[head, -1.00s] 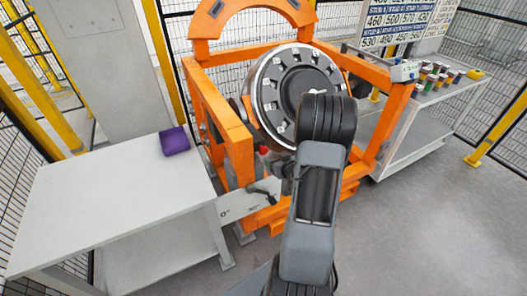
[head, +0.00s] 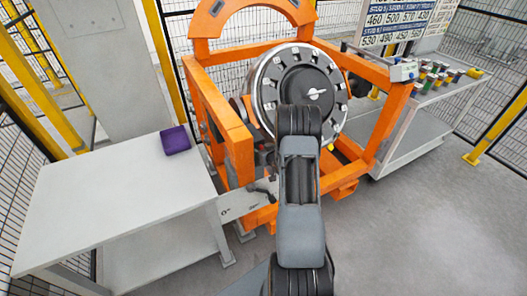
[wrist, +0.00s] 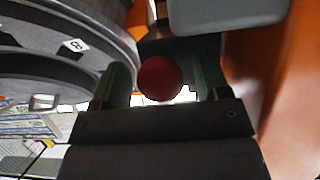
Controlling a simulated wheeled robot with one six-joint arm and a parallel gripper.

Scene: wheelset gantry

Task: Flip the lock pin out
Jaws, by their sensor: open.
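A red ball knob (wrist: 160,78), which looks like the end of the lock pin, shows in the wrist view. My gripper (wrist: 162,70) is open, with one green finger on each side of the knob. Small gaps show between the knob and the fingers, and I cannot tell whether either finger touches it. The pin's shaft is mostly hidden behind the knob. In the head view my arm hides the gripper and the knob. The wheelset (head: 298,85), with its dark hub and white pointer (head: 316,93), sits in the orange gantry (head: 237,140).
A dark lever (head: 264,187) sits on a grey plate (head: 240,204) low on the gantry, close beside my arm. A white table (head: 110,205) with a purple block (head: 175,140) stands left. A shelf (head: 408,125) with small jars stands right. Floor is free at lower right.

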